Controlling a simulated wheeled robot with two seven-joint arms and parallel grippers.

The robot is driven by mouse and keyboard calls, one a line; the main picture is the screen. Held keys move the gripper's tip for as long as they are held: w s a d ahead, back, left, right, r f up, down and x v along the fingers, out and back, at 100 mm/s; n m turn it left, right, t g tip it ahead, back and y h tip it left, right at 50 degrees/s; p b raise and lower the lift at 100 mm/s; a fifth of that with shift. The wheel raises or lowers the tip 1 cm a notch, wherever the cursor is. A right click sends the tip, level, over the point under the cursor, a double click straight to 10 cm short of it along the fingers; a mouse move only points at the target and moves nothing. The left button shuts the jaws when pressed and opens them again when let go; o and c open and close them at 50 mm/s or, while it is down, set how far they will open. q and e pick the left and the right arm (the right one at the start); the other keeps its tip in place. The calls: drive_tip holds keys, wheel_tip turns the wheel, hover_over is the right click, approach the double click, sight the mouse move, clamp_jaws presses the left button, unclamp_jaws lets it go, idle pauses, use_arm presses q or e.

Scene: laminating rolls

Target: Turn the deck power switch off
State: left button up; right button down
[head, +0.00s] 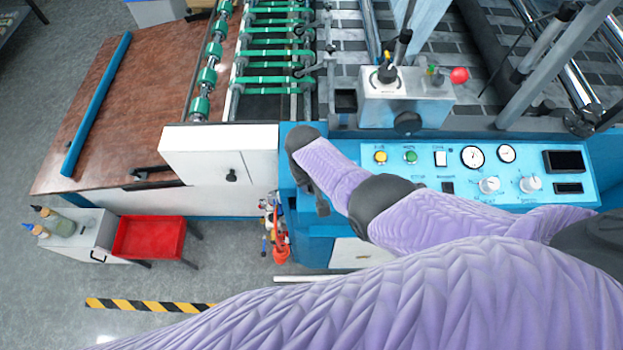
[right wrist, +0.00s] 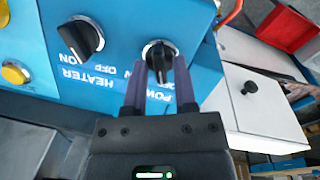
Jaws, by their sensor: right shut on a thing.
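The deck power switch (right wrist: 160,50) is a black rotary knob on a blue panel in the right wrist view, beside printed lettering that reads POWER, upside down and partly covered. My right gripper (right wrist: 160,73) has its two fingers on either side of this knob and is shut on it. The knob's grip part points roughly up and down the picture; I cannot tell its on or off setting. In the head view my right gripper (head: 319,200) is at the blue machine's front left corner, and my arm hides the switch. My left gripper is not in view.
A similar black heater knob (right wrist: 82,39) and a yellow button (right wrist: 14,73) lie left of the switch. The head view shows the control panel (head: 460,158) with gauges, a white cabinet (head: 215,150), a red tray (head: 148,238) and an orange-red thing (head: 281,250) low beside the machine.

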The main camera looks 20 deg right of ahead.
drive_tip(key=shift+s+n, duration=0.1)
drive_tip(key=shift+n, duration=0.5)
drive_tip(key=c, duration=0.7)
unclamp_jaws()
drive_tip(key=shift+f, duration=0.1)
drive_tip(key=shift+s, duration=0.1)
drive_tip(key=r+p, duration=0.2)
drive_tip(key=r, duration=0.1)
drive_tip(key=r+p, duration=0.2)
drive_tip(key=r, duration=0.1)
drive_tip(key=a+r+p, duration=0.1)
drive_tip(key=r+p, duration=0.2)
drive_tip(key=r, duration=0.1)
drive_tip(key=shift+r, duration=0.1)
